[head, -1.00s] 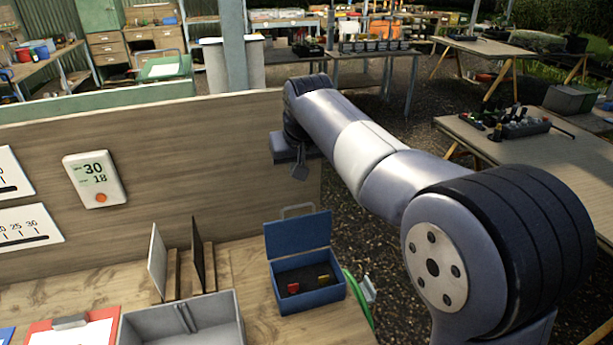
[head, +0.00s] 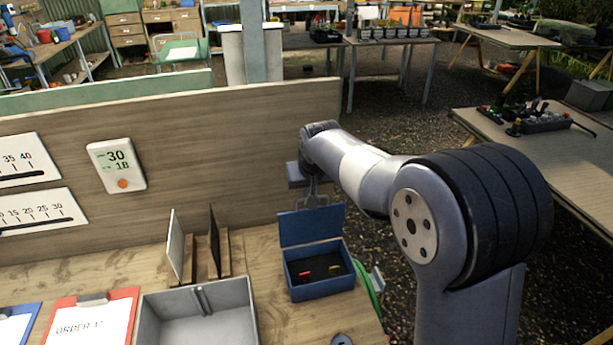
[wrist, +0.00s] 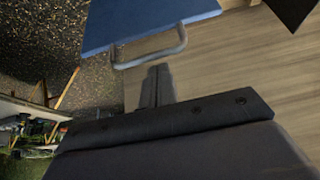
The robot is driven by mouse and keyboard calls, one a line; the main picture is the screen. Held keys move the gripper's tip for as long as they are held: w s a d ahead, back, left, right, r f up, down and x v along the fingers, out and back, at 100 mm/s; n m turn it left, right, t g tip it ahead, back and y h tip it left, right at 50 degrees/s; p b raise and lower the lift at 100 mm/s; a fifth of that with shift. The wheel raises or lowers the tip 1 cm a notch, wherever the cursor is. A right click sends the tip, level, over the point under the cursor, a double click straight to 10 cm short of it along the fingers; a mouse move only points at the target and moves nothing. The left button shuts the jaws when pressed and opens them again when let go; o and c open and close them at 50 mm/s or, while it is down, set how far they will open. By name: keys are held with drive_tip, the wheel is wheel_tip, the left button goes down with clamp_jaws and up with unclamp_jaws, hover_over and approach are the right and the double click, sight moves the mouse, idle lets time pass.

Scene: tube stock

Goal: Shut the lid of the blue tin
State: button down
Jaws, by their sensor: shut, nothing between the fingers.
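The blue tin (head: 322,287) stands on the wooden bench with its lid (head: 312,226) raised upright at the back. Inside lie a small red piece and a small yellow piece. A grey wire handle sits on the lid's top edge; in the wrist view the lid (wrist: 150,18) and its handle (wrist: 152,56) are close to my fingers. My gripper (wrist: 158,72) is shut and empty, its fingertips near the handle; I cannot tell whether they touch it. In the head view my gripper (head: 312,190) is just behind and above the lid, partly hidden.
A grey tray (head: 196,318) is left of the tin, with an upright rack (head: 195,255) behind it. A wooden back panel (head: 240,145) rises behind the bench. A green ring-shaped item (head: 368,285) is at the tin's right, by the bench edge.

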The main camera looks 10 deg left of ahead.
drive_tip(key=shift+s+d, duration=0.15)
drive_tip(key=shift+s, duration=0.15)
drive_tip(key=shift+f+b, duration=0.15)
drive_tip(key=shift+b, duration=0.2)
